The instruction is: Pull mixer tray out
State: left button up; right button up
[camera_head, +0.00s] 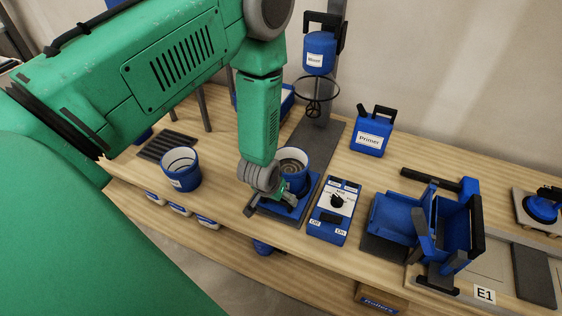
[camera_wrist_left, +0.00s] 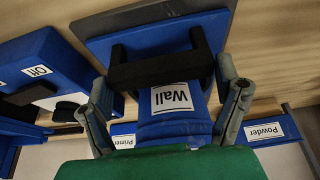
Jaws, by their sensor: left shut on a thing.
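The blue mixer tray (camera_head: 315,186) lies under the mixer stand, with a blue bucket (camera_head: 291,170) standing upright on it. My left gripper (camera_head: 286,197) reaches down at the tray's front edge, beside the bucket, and is shut on the tray's handle. In the left wrist view, its two fingers (camera_wrist_left: 168,105) flank a black bar handle (camera_wrist_left: 160,70) and a blue part labelled "Wall" (camera_wrist_left: 172,128). The exact finger contact is hard to see. My right gripper is not in view.
A blue control box (camera_head: 333,212) stands close right of the tray. The mixer head (camera_head: 320,52) with its whisk hangs above the bucket. Another blue bucket (camera_head: 181,170) stands left, a Primer jug (camera_head: 370,131) behind. A blue fixture (camera_head: 425,220) is farther right. Labelled bins sit below the table edge.

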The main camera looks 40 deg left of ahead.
pick_arm(q)
jog(key=shift+s+d+f, duration=0.1)
jog(key=shift+s+d, duration=0.05)
jog(key=shift+s, duration=0.25)
jog(key=shift+s+d+f, duration=0.1)
jog(key=shift+s, duration=0.3)
jog(key=o, duration=1.6)
jog(key=shift+w+f, duration=0.1)
jog(key=shift+w, duration=0.05)
jog(key=shift+w+a, duration=0.1)
jog(key=shift+r, duration=0.25)
jog(key=v, duration=1.1)
jog(key=shift+r, duration=0.2)
